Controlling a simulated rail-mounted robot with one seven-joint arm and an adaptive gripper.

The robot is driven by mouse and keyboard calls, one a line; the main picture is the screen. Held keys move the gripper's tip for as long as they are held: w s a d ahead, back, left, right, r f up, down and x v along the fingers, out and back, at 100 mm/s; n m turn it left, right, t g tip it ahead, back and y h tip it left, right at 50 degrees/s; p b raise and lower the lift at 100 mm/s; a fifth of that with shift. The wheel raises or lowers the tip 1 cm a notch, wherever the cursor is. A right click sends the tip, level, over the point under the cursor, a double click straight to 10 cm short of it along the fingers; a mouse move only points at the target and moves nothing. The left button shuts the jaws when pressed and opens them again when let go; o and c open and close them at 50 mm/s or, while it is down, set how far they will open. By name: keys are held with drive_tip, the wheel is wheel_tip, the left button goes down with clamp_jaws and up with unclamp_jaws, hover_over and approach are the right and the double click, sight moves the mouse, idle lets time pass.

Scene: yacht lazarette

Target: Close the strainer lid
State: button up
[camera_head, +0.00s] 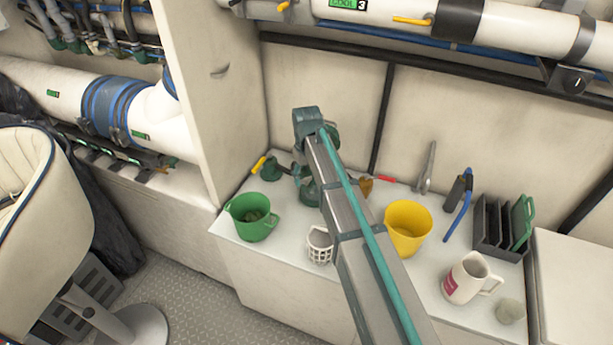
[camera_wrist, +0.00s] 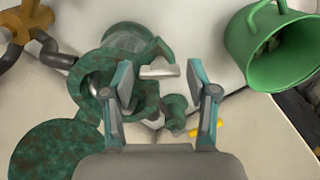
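The strainer, a green-patinated metal fitting (camera_wrist: 110,62) with a clear section, is in the middle of the wrist view, partly hidden by my gripper's left finger. A flat round patinated disc (camera_wrist: 50,150), apparently its lid, stands out at the lower left, apart from the fingers. In the head view the strainer body (camera_head: 308,192) is partly hidden behind my arm, and a green round part (camera_head: 332,135), perhaps the lid, shows above it. My gripper (camera_wrist: 160,75) is open, with its fingers apart over the strainer and a small pale bar (camera_wrist: 159,71) between them. Contact cannot be told.
A green bucket (camera_head: 250,228) stands left of the strainer, with a white basket (camera_head: 320,247) in front. A yellow bucket (camera_head: 407,240), a jug (camera_head: 465,282) and a dark rack (camera_head: 490,240) stand to the right. A yellow-handled valve (camera_head: 268,168) is beside the strainer.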

sight(306, 178)
drive_tip(key=shift+o, duration=0.2)
wheel_tip(306, 178, up, 12)
idle(0.7)
